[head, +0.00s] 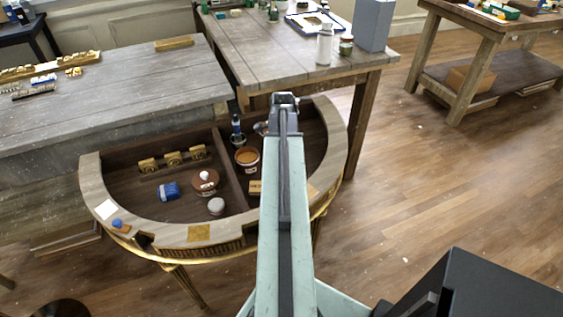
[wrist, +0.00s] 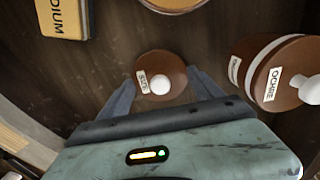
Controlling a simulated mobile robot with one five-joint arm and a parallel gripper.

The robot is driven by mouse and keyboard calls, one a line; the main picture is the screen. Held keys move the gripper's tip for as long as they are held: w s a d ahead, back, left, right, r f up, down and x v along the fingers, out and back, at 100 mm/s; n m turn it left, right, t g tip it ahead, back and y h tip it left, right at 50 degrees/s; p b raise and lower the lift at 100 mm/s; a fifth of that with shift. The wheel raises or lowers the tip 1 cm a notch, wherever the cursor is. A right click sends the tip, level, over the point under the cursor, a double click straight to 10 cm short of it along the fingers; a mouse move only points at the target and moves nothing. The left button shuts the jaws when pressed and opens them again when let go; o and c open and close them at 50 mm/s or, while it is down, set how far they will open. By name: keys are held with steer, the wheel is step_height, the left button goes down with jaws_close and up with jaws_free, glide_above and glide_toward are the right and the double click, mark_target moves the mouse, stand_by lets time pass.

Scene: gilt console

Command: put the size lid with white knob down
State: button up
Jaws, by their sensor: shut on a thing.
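In the wrist view, a small round brown lid (wrist: 152,66) has a white knob and a paper label that reads SIZE. My gripper (wrist: 160,84) is shut on this lid, with one grey finger on each side of it and the knob facing the camera. Dark wooden floor shows around the lid; I cannot tell how high it is above that floor. In the head view, my raised arm covers part of the gilt console (head: 91,180), and neither the fingers nor the held lid can be made out.
A brown jar labelled OCHRE (wrist: 262,68), with a white-knobbed lid, stands close right of the held lid. A yellow MEDIUM box (wrist: 62,18) is at upper left, and a round pot (wrist: 174,3) is at the top. Several small items occupy the console's left compartment (head: 128,190).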

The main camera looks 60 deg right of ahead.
steer(key=shift+f, duration=0.2)
steer(key=o, duration=1.3)
steer(key=shift+r, duration=0.1)
steer(key=shift+o, duration=0.2)
step_height(320, 180, up, 12)
steer(key=p, duration=1.2)
steer(key=shift+r, duration=0.2)
steer(key=shift+f, duration=0.1)
